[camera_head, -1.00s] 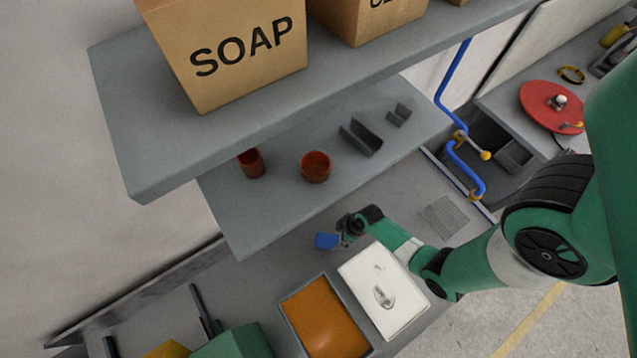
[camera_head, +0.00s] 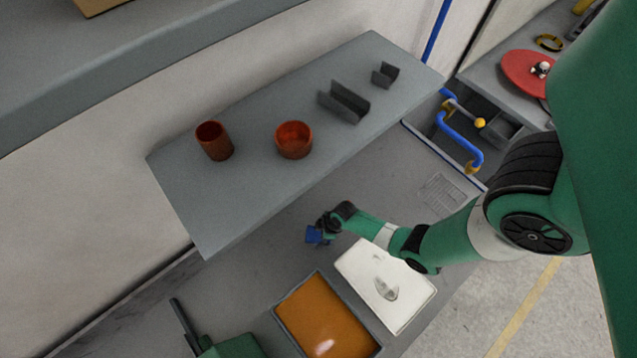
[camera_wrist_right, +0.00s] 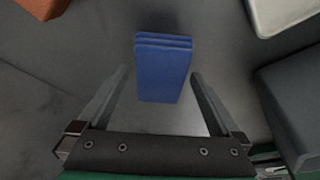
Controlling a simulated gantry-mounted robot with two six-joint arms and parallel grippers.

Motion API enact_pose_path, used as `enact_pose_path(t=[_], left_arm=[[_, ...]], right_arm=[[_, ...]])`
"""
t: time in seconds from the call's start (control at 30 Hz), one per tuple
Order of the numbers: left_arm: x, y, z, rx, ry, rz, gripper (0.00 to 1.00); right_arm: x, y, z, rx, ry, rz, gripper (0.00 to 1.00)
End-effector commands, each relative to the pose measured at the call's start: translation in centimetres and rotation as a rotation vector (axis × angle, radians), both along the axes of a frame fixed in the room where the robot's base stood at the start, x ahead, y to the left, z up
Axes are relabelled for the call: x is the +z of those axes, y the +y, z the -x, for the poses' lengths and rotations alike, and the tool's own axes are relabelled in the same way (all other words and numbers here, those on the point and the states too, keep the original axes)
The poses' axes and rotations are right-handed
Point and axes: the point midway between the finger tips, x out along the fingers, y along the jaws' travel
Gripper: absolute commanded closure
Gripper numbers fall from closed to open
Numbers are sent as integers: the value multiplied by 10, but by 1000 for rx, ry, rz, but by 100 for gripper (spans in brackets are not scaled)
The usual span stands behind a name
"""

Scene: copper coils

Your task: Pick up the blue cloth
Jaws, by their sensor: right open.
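The blue cloth (camera_wrist_right: 163,68) is a folded stack in the right wrist view, lying on the grey worktop. It shows small in the head view (camera_head: 314,235), just left of my right gripper (camera_head: 326,226). In the wrist view my right gripper (camera_wrist_right: 158,85) is open, with one finger on each side of the cloth's near part. There are gaps between the fingers and the cloth, and I see no contact. The cloth's far end extends past the fingertips.
A white tray (camera_head: 352,262) and a grey-rimmed tray of orange liquid (camera_head: 283,325) stand near the arm. A shelf above holds a brown cup (camera_head: 214,141), a round red-brown bowl (camera_head: 294,140) and grey brackets (camera_head: 343,102).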

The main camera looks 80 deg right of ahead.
Motion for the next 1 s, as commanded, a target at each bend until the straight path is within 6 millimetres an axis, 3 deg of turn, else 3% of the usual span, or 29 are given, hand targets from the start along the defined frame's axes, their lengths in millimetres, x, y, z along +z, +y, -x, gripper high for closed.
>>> enact_pose_path(t=[0.83, 0.87, 1.0], left_arm=[[-4, 0, 0, 0, -1, 0, 50], [-4, 0, 0, 0, -1, 0, 50], [-4, 0, 0, 0, 0, 0, 50]], right_arm=[[-4, 0, 0, 0, 0, 0, 0], [-4, 0, 0, 0, 0, 0, 2], [-4, 0, 0, 0, 0, 0, 27]])
